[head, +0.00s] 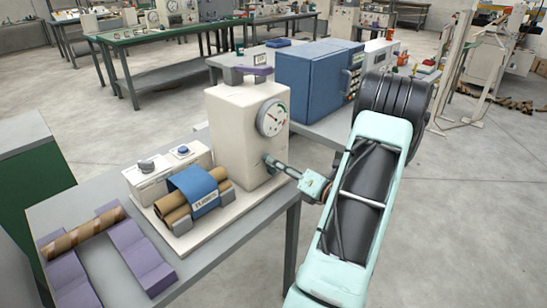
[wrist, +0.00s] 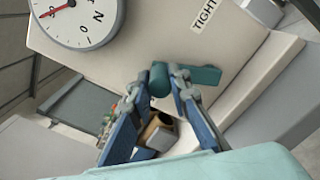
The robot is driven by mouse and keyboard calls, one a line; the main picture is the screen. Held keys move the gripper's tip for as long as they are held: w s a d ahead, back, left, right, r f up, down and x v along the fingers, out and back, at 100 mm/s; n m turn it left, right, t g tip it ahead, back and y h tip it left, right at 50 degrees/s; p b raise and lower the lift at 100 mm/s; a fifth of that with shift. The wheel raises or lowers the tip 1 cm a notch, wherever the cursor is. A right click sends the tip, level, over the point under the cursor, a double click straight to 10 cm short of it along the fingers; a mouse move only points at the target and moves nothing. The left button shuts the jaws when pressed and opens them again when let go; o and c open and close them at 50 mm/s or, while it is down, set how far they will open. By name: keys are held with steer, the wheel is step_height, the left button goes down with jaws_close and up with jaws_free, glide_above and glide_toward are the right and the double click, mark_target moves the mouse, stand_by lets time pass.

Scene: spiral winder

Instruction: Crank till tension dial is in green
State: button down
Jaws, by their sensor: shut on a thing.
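The cream winder (head: 228,125) stands on the grey bench. Its round dial (head: 272,117) has a red needle pointing up-left in the head view, away from the green band at the dial's upper right. The wrist view shows part of the dial (wrist: 75,20) and its red needle, with no green visible. The teal crank handle (wrist: 200,76) sticks out of the winder's side below the "TIGHT" label (wrist: 206,14). My gripper (wrist: 160,88) has its fingers on either side of the crank and is shut on it. In the head view, my gripper (head: 277,165) is at the winder's right face.
Brown rolls under a blue band (head: 192,185) sit on the winder's base. A brown tube (head: 83,232) lies across purple supports (head: 140,255) at left. A blue cabinet (head: 310,75) stands behind. Open floor lies to the right.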

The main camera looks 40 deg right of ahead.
steer(key=d+m+p, duration=0.1)
steer(key=m+p, duration=0.1)
steer(key=d+r+m+p, duration=0.1)
steer(key=d+m+p, duration=0.1)
steer(key=shift+m+p, duration=0.3)
steer(key=d+m+p, duration=0.1)
steer(key=m+p, duration=0.1)
steer(key=m, duration=0.1)
steer(key=shift+w+d+f, duration=0.15)
steer(key=shift+d+f, duration=0.15)
steer(key=shift+d, duration=0.05)
steer(key=shift+d+f+m+p, duration=0.25)
steer(key=shift+d+m+p, duration=0.2)
steer(key=shift+m, duration=0.35)
steer(key=c, duration=1.8)
jaws_free()
